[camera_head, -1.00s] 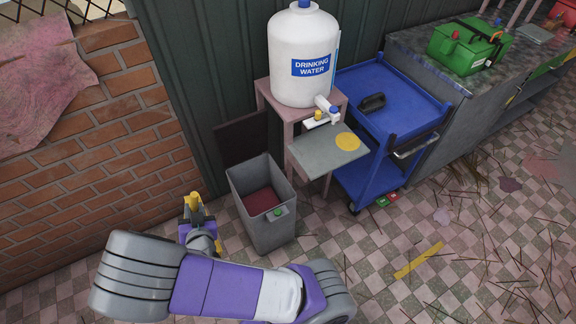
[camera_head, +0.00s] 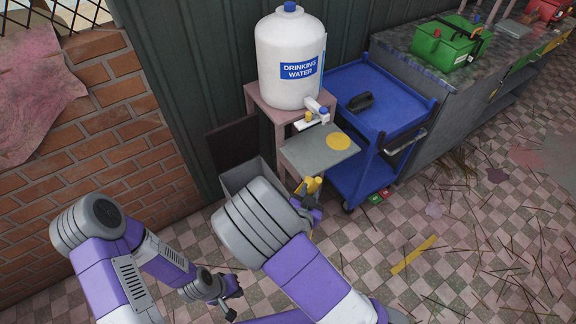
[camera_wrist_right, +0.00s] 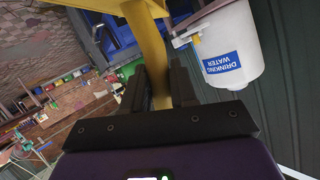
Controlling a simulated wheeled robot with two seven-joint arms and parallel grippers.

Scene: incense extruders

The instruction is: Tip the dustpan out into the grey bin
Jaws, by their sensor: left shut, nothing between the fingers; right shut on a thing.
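The grey bin (camera_head: 239,175) stands against the green wall with its dark lid (camera_head: 234,143) open behind it. My right forearm hides most of the bin, including its inside. My right gripper (camera_head: 313,199) is just right of the bin in the head view, in front of the water stand. It is shut on the yellow handle of the dustpan (camera_wrist_right: 146,36), which also shows as a small yellow piece in the head view (camera_head: 309,185). My left gripper (camera_head: 229,297) is shut and empty, low in front of the bin.
A blue trolley (camera_head: 395,112) stands to the right. A brick wall (camera_head: 95,150) is at the left. Sticks litter the floor at right.

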